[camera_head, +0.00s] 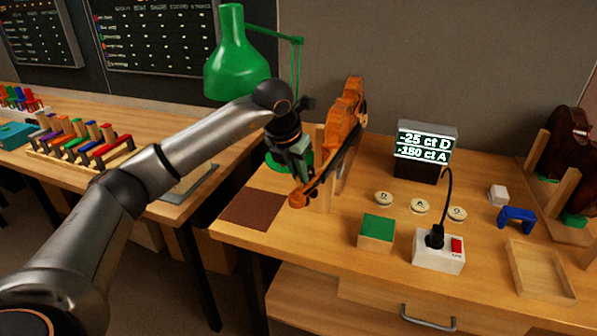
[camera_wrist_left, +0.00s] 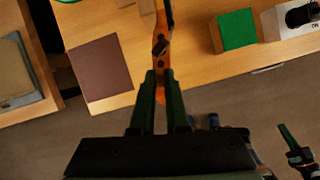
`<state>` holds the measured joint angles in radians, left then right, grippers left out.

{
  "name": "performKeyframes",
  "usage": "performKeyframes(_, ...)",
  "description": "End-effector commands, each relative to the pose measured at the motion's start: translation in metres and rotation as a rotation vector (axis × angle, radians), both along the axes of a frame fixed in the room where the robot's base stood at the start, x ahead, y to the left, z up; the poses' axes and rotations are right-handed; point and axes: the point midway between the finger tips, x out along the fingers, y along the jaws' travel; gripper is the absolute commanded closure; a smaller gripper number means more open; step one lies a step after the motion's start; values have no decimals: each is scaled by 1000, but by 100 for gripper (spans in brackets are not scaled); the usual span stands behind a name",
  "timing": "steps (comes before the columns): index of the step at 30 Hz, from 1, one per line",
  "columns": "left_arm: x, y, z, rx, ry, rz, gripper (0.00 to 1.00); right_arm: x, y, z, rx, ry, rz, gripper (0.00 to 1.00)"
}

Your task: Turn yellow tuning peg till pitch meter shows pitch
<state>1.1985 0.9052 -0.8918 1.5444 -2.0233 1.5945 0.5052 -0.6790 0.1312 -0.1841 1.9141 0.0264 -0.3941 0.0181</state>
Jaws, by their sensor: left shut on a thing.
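The violin (camera_head: 343,130) stands on edge in wooden supports on the bench, its neck and scroll toward me. The scroll (camera_head: 298,199) also shows in the left wrist view (camera_wrist_left: 161,92). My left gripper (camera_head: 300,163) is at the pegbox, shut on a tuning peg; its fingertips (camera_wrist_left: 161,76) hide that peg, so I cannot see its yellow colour. A dark peg (camera_wrist_left: 158,47) shows just beyond the fingertips. The pitch meter (camera_head: 426,150) reads -25 ct D and -180 ct A. My right gripper (camera_wrist_left: 299,152) shows partly at the lower right of the left wrist view.
A brown mat (camera_head: 254,208) lies left of the scroll. A green-topped block (camera_head: 377,231), several round discs (camera_head: 420,206) and a power strip (camera_head: 438,252) are to the right. A green lamp (camera_head: 237,55) stands behind my left arm. The bench's front edge is below the scroll.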

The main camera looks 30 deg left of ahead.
Motion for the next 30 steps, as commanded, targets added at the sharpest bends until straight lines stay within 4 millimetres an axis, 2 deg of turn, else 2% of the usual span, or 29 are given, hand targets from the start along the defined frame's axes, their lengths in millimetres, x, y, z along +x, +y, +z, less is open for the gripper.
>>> performKeyframes(13, 1, 0, 2, 0, -5, 11, 100, 0, 0, 0, 0, 0, 0, 100)
performKeyframes(14, 1, 0, 2, 0, -5, 11, 84, 0, 0, 0, 0, 0, 0, 100)
performKeyframes(21, 0, 0, 1, 0, -2, 10, 57, 0, 0, 0, 0, 0, 0, 100)
performKeyframes(30, -1, 0, 3, -1, -2, 9, 57, 0, 0, 0, 0, 0, 0, 100)
